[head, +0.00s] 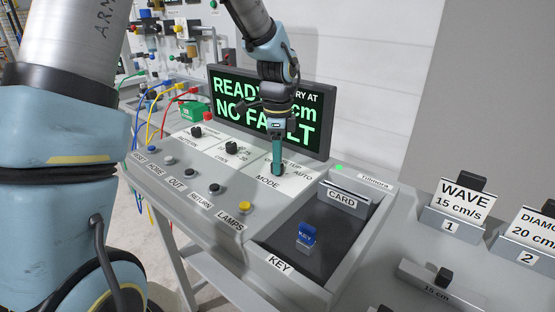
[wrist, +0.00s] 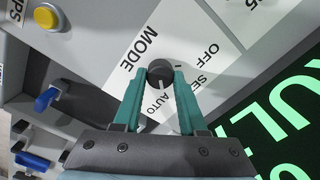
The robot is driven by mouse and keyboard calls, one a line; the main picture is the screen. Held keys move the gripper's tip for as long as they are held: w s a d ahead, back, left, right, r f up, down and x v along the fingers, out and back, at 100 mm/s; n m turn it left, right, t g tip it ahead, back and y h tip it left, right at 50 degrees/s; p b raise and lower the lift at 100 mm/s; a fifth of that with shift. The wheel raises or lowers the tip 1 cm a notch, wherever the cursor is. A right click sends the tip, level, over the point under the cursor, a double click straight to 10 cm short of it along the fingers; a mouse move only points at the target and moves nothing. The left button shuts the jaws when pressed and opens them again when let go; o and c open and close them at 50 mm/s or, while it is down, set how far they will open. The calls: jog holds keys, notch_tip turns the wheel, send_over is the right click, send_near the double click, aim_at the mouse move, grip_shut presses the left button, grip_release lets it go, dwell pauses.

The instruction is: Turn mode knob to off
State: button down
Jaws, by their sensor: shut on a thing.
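The mode knob (wrist: 160,72) is a round dark knob on a white label plate (wrist: 128,72) marked MODE, OFF, SETUP and AUTO. A light line on it appears to face the AUTO side in the wrist view. My gripper (wrist: 160,77) has its two teal fingers shut on the knob, one on each side. In the head view my gripper (head: 277,172) points down onto the panel at the MODE plate and hides most of the knob. Part of SETUP is hidden behind a finger in the wrist view.
A display (head: 305,105) reading READY and NO FAULT stands close behind my gripper. Other knobs (head: 232,147) and several push buttons, one a yellow lamps button (head: 245,207), sit to the left. A recessed tray (head: 345,243) with a blue key (head: 306,235) lies to the right.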

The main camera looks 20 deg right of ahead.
jog(key=n, duration=0.3)
jog(key=shift+n, duration=0.4)
jog(key=n, duration=0.4)
jog(key=shift+n, duration=0.3)
jog(key=n, duration=0.4)
jog(key=shift+n, duration=2.4)
jog(key=shift+c, duration=2.3)
grip_release()
notch_tip(320, 180, up, 11)
jog(key=b, duration=0.2)
